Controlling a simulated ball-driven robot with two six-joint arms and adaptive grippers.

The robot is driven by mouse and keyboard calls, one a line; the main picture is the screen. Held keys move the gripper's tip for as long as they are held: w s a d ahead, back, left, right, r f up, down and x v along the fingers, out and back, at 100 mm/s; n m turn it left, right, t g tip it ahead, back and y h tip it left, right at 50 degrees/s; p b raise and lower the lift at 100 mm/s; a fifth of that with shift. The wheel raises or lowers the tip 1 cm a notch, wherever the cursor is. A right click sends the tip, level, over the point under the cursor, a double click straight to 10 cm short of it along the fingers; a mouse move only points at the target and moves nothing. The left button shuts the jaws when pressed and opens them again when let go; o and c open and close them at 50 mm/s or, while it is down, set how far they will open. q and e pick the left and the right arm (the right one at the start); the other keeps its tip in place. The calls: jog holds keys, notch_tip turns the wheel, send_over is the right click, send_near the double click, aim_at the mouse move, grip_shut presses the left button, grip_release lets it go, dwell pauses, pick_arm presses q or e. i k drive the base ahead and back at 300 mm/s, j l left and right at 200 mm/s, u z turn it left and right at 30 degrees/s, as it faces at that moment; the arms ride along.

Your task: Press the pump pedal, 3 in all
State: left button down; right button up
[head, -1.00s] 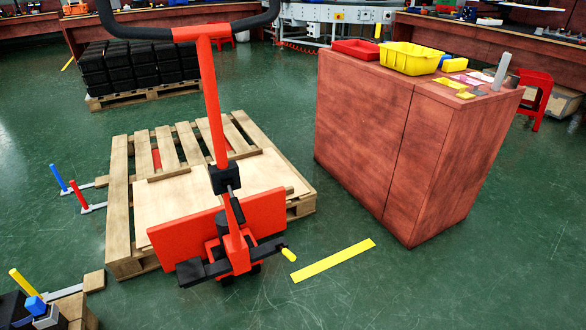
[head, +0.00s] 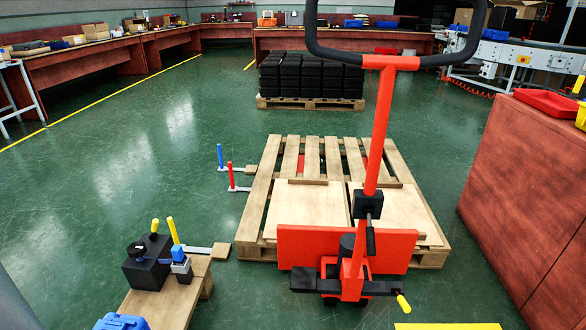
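A red pallet jack (head: 290,245) stands with its forks run into a wooden pallet (head: 262,195). Its red handle (head: 378,130) rises upright to a black loop grip. At its base a black pedal-like bar (head: 304,281) sticks out to the left. A short lever with a yellow tip (head: 403,302) sticks out to the right. I cannot tell for certain which of these is the pump pedal. Neither of my grippers is in view, and nothing touches the jack's base.
A small wooden stand (head: 170,302) with a black box (head: 148,265) and yellow-tipped levers is at front left. Blue (head: 220,157) and red (head: 230,177) posts stand left of the pallet. A reddish wooden cabinet (head: 525,190) is at right. Green floor is free at left.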

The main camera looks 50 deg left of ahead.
aim_at(303, 277)
jog(key=u, duration=1.4)
